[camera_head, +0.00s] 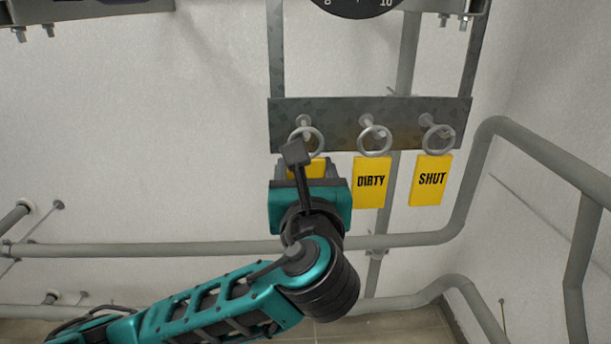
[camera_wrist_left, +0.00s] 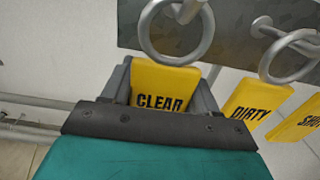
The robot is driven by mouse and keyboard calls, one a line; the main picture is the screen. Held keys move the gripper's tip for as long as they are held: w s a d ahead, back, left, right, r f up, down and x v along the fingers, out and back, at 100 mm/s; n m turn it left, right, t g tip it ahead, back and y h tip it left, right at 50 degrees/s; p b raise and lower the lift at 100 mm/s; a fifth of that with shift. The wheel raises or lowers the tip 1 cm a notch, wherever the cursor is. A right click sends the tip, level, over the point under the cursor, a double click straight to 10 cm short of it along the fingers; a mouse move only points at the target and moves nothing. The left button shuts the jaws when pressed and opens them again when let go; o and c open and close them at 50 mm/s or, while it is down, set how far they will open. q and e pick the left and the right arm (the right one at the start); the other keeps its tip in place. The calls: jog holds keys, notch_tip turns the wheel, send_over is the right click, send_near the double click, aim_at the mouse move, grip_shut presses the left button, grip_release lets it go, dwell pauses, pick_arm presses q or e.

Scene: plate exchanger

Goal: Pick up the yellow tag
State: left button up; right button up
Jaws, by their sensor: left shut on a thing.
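Three yellow tags hang by metal rings from pegs on a grey metal strip. The leftmost tag (camera_head: 318,168) is mostly hidden behind my left gripper (camera_head: 300,170) in the head view. In the left wrist view this tag (camera_wrist_left: 160,88) reads CLEAR, with its ring (camera_wrist_left: 175,30) above it. My left gripper (camera_wrist_left: 165,85) is shut on the CLEAR tag, one finger at each side. The middle tag (camera_head: 369,182) reads DIRTY and the right tag (camera_head: 431,180) reads SHUT; both hang free. My right gripper is not in view.
The metal strip (camera_head: 340,115) is fixed on struts before a white wall, with a dark gauge (camera_head: 358,5) above. Grey pipes (camera_head: 160,249) run below the tags and bend up at the right (camera_head: 480,180).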

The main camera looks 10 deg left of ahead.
pick_arm(q)
jog(key=shift+s+r, duration=0.1)
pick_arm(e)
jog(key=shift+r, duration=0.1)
pick_arm(q)
jog(key=shift+s+d+r, duration=0.1)
jog(key=shift+s+r, duration=0.05)
jog(key=shift+r, duration=0.1)
jog(key=s+d+r+p, duration=0.1)
jog(key=s+r+p, duration=0.1)
jog(key=s, duration=0.4)
jog(key=s+d+r+p, duration=0.1)
jog(key=s+d+r, duration=0.1)
jog(key=s+r, duration=0.3)
jog(key=shift+p+v, duration=0.4)
jog(key=shift+v, duration=0.65)
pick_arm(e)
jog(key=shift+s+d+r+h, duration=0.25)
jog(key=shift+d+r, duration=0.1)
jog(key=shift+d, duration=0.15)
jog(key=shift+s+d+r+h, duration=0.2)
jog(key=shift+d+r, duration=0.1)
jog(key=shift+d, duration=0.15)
pick_arm(q)
jog(key=shift+w+a+r, duration=0.1)
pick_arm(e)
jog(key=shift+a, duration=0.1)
